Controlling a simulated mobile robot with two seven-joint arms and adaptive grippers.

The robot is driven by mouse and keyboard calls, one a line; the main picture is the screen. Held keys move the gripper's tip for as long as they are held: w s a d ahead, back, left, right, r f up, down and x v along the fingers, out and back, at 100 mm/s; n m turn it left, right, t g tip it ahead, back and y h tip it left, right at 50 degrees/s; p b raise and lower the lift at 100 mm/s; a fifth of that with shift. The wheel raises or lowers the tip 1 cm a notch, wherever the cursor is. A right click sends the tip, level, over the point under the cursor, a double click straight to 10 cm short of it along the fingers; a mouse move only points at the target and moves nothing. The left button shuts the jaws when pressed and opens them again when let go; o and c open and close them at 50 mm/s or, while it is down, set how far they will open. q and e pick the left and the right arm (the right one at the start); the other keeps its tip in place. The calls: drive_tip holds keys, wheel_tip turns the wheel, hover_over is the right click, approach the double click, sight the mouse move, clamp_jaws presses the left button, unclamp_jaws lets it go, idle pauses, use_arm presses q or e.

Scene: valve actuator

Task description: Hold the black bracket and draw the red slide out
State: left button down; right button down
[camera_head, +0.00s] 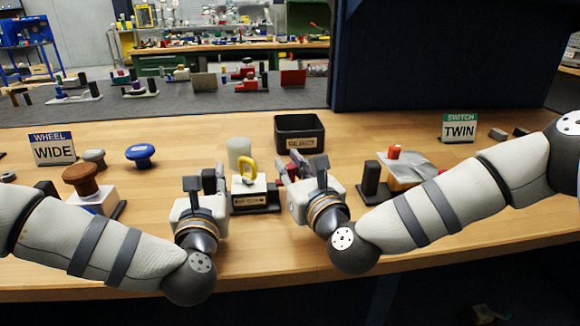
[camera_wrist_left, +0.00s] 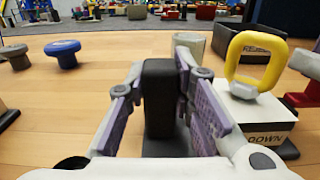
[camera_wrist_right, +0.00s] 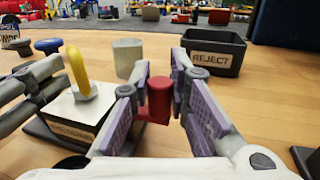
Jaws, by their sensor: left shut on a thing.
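The black bracket (camera_wrist_left: 160,95) stands upright between the fingers of my left gripper (camera_wrist_left: 158,92), which is shut on it. In the head view my left gripper (camera_head: 208,182) is at the left side of a white block with a yellow loop handle (camera_head: 247,168). The red slide (camera_wrist_right: 158,97) sticks out at the block's right side, with a short upright red grip. My right gripper (camera_wrist_right: 155,88) has its fingers on either side of this grip, apart, with a gap showing at the right finger. In the head view the slide is mostly hidden behind my right gripper (camera_head: 303,172).
A black REJECT bin (camera_wrist_right: 213,52) and a grey cylinder (camera_head: 239,152) stand behind the block. A blue knob (camera_head: 140,155) and a brown knob (camera_head: 81,178) are to the left. A device with a red button (camera_head: 395,152) stands to the right. The table's front is clear.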

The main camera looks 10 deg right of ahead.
use_arm(q)
drive_tip(key=shift+f, duration=0.45)
use_arm(e)
drive_tip(key=shift+d+f, duration=0.2)
drive_tip(key=shift+d, duration=0.45)
drive_tip(key=c, duration=1.5)
unclamp_jaws()
drive_tip(key=shift+d, duration=0.1)
drive_tip(key=v, duration=1.2)
drive_tip(key=shift+s, duration=0.1)
use_arm(q)
drive_tip(key=shift+a, duration=0.1)
drive_tip(key=c, duration=1.3)
unclamp_jaws()
drive_tip(key=shift+r, duration=0.2)
use_arm(e)
drive_tip(key=shift+r, duration=0.1)
